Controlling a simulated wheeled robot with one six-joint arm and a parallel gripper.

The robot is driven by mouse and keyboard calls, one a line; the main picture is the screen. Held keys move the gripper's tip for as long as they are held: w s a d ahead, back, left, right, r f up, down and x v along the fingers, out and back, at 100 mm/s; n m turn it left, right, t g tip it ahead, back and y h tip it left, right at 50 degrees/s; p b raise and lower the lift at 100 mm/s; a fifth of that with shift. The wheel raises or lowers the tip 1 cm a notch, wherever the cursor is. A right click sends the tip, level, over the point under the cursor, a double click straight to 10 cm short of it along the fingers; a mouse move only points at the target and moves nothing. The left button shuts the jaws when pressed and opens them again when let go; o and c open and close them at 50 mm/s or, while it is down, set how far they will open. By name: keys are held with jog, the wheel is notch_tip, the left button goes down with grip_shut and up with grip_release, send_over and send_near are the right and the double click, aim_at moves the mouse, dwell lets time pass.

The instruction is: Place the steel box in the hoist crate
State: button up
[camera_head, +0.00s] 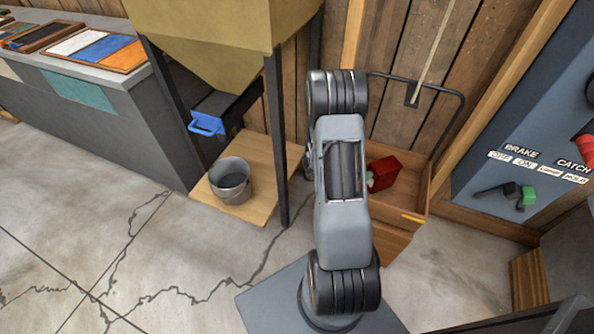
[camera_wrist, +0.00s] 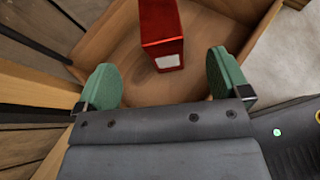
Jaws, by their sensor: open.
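A red box (camera_head: 384,171) with a pale label stands in the wooden hoist crate (camera_head: 409,190); it is the only box I see that could be the steel box. In the wrist view the red box (camera_wrist: 162,30) stands on the floor of the crate (camera_wrist: 205,20), just beyond my fingertips. My gripper (camera_wrist: 162,62) is open, with its two green fingers wide apart and nothing between them. The fingers are apart from the box. In the head view my arm hides most of the gripper and the left part of the crate.
A metal bucket (camera_head: 230,181) stands on a wooden board under a hopper (camera_head: 215,35) with a blue-handled chute (camera_head: 207,123). A panel with brake and catch levers (camera_head: 522,195) is at right. A grey counter (camera_head: 90,95) is at left. The cracked floor at front left is clear.

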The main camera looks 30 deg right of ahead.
jog(key=s+a+r+m+t+y, duration=0.1)
jog(key=a+r+m+y, duration=0.3)
jog(key=a, duration=0.6)
jog(key=s+a+r+m+t+y, duration=0.1)
jog(key=a+r+m+y, duration=0.3)
jog(key=a, duration=0.7)
jog(key=s+a+r+m+t+y, duration=0.1)
jog(key=a+r+m+t+y, duration=0.2)
jog(key=a+r, duration=0.8)
jog(key=m+y, duration=0.2)
jog(key=m, duration=0.2)
jog(key=shift+s+t, duration=0.25)
jog(key=shift+t, duration=0.05)
